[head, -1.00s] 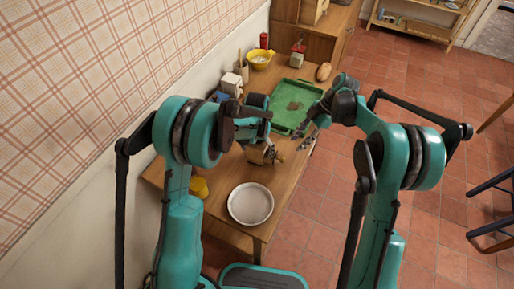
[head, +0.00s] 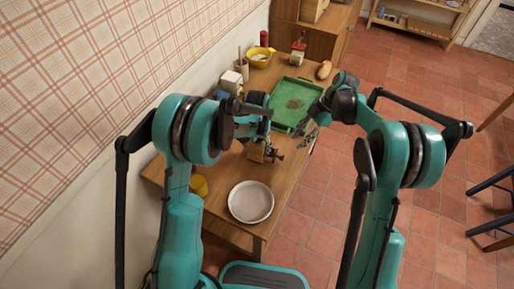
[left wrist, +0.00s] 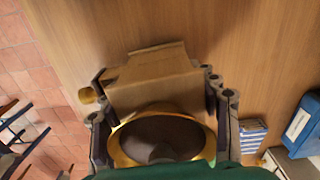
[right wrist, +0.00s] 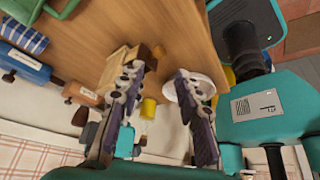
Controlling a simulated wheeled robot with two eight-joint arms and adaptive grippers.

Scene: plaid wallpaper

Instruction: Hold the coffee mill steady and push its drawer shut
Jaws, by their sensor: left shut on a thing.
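The coffee mill (head: 257,155) stands on the wooden table as a small wooden box. In the left wrist view its wooden body (left wrist: 155,85) and brass-rimmed dark top (left wrist: 160,135) sit between the fingers of my left gripper (left wrist: 162,125), which is shut on it. The drawer knob (left wrist: 88,97) sticks out at the left there; how far the drawer stands out is hard to tell. My right gripper (right wrist: 155,110) is open and empty, apart from the mill, on the drawer side; it also shows in the head view (head: 303,130). The mill (right wrist: 115,68) is partly behind its finger.
A white plate (head: 251,202) lies at the near table end, with a yellow cup (head: 199,186) to its left. A green tray (head: 295,98) lies beyond the grippers. A yellow bowl (head: 261,58) and a potato-like loaf (head: 323,70) stand at the far end.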

